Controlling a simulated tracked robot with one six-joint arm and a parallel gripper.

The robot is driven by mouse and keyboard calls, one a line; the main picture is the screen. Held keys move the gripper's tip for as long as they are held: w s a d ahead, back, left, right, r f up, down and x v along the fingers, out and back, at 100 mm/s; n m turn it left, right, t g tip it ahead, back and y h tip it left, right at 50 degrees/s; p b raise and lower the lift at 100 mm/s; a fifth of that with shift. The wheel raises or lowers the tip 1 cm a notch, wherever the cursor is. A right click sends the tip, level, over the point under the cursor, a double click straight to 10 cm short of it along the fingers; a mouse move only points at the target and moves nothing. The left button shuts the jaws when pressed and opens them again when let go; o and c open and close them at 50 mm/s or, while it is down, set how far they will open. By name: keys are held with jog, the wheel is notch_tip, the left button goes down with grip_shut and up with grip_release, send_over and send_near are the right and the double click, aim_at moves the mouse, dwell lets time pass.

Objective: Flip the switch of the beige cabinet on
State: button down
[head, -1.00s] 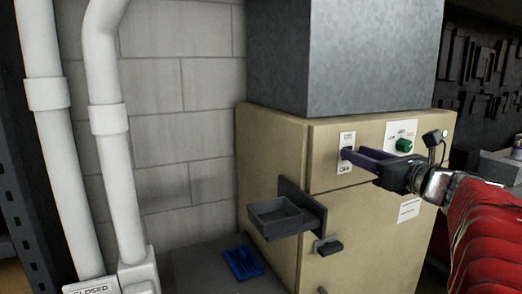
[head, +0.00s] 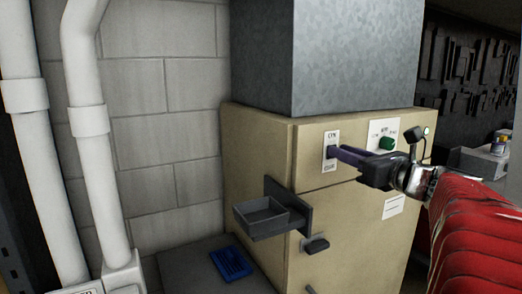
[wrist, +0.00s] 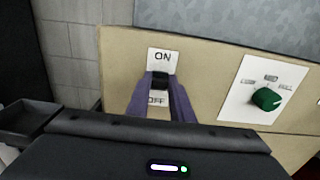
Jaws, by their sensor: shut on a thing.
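The beige cabinet (head: 350,215) stands in the middle right of the head view. Its switch plate (head: 331,138) is white, marked ON at the top and OFF at the bottom. My gripper (head: 333,153) reaches from the right with its purple fingers at this plate. In the wrist view the dark switch lever (wrist: 160,78) sits between my two fingertips, just under the ON label, and my gripper is shut on it. The fingers hide part of the plate and the lever's lower side, so its exact tilt is hard to tell.
A green knob (head: 387,143) on a white plate is right of the switch. A dark tray (head: 262,228) and a small dark handle (head: 315,244) stick out below. A blue item (head: 231,262) lies low down. White pipes (head: 95,170) run at left.

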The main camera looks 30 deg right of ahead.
jog(key=shift+w+r+g, duration=0.1)
jog(key=shift+g, duration=0.2)
jog(key=shift+r+g, duration=0.2)
jog(key=shift+g, duration=0.2)
jog(key=c, duration=1.6)
grip_release()
jog(key=shift+o, duration=0.2)
jog(key=s+r, duration=0.1)
jog(key=s, duration=1.2)
jog(key=shift+s+d+r, duration=0.2)
jog(key=shift+s+r, duration=0.1)
jog(key=shift+s, duration=0.05)
